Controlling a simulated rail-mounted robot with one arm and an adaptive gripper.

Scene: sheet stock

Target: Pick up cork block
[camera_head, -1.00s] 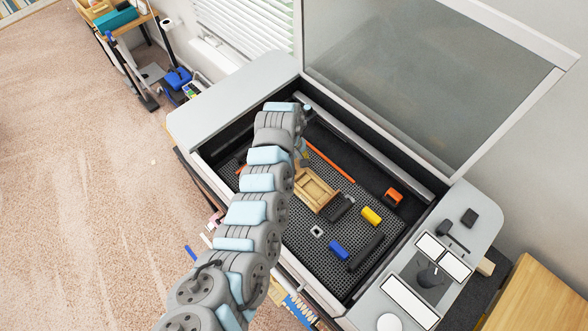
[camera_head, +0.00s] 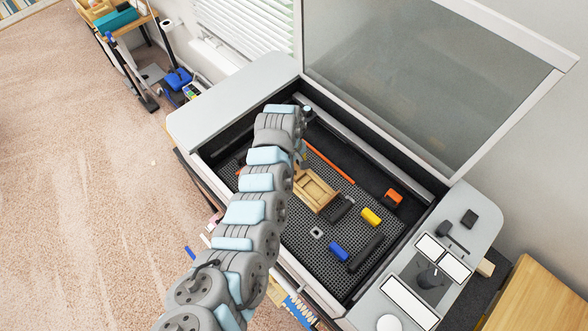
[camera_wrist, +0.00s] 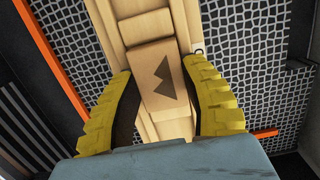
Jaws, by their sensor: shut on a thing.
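The cork block (camera_wrist: 160,97) is a tan block with dark triangle marks on its face, in the middle of the wrist view. My gripper (camera_wrist: 158,72) has its yellow ribbed fingers on both sides of the block and is shut on it. A pale wooden tray (camera_wrist: 112,20) lies behind the block in this view; I cannot tell whether the block still touches it. In the head view the wooden tray (camera_head: 327,206) shows beside my arm, which hides the block and most of my gripper.
The machine's dark honeycomb bed (camera_head: 305,250) holds a blue piece (camera_head: 338,251), a yellow piece (camera_head: 371,216), a black bar (camera_head: 366,252) and a small grey square ring (camera_head: 317,232). An orange strip (camera_head: 330,162) lies behind the tray. The glass lid (camera_head: 430,80) stands open.

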